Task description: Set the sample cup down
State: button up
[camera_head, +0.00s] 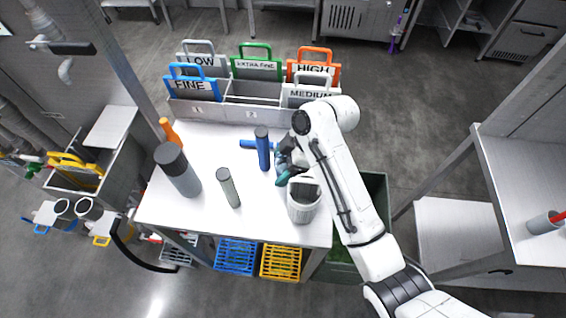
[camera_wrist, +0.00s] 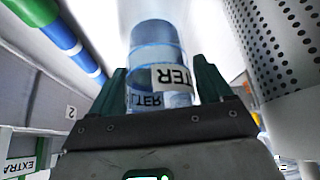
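The sample cup (camera_wrist: 155,50) is clear and bluish, with a white label reading "TER". In the wrist view it stands between the two dark green fingers of my gripper (camera_wrist: 165,92), which close on its sides. In the head view my gripper (camera_head: 284,174) is over the right part of the white worktable (camera_head: 225,235), and the cup is mostly hidden by the gripper and arm. I cannot tell whether the cup's base touches the table.
A white perforated canister (camera_head: 303,207) stands close to my gripper. A rack (camera_head: 235,112) of labelled sieves lines the back. The table's front middle is clear.

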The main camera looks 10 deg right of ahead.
jog(key=shift+o, duration=1)
